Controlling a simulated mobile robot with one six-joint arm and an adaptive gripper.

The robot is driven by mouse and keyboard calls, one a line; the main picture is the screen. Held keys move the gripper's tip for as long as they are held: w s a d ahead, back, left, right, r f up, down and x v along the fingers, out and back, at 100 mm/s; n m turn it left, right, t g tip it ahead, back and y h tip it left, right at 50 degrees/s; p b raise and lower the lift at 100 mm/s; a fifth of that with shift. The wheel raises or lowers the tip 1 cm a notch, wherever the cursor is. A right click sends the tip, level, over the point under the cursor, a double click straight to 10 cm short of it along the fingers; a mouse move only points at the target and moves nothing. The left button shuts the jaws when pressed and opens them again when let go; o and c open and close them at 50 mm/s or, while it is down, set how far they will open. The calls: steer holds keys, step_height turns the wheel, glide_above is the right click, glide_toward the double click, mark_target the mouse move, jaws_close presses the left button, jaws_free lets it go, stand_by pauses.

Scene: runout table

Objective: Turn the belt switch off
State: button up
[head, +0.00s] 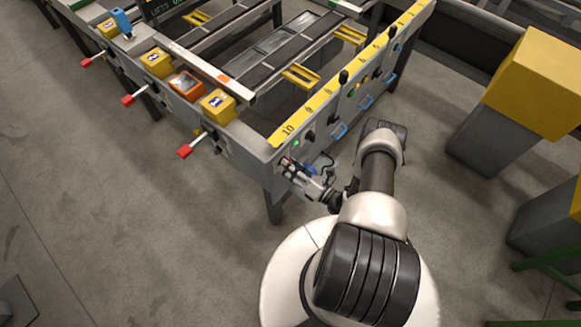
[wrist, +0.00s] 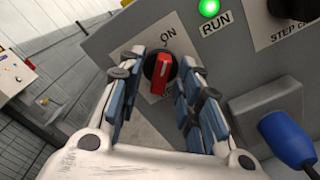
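The belt switch (wrist: 161,71) is a round black knob with a red bar, on the grey panel in the wrist view. The red bar stands nearly upright, its top end towards the ON label (wrist: 168,37). A lower label is mostly hidden behind the knob and my fingers. My gripper (wrist: 159,82) is open, with one finger on each side of the knob. I cannot tell whether either finger touches it. In the head view my gripper (head: 287,166) is at the near corner of the table's end panel, and the switch is hidden there.
A green lamp (wrist: 209,7) is lit above the RUN label (wrist: 215,23). A black knob (wrist: 294,8) sits near the STEP label. A blue plug-like part (wrist: 287,138) juts out close to my right finger. Red-tipped levers (head: 185,151) stick out along the table's left side.

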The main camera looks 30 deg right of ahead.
jaws_close()
stand_by(0.5)
steer(key=n+b, duration=0.2)
steer(key=n, duration=1.6)
steer(key=shift+d, duration=0.1)
stand_by(0.4)
steer(key=shift+o, duration=0.4)
jaws_free()
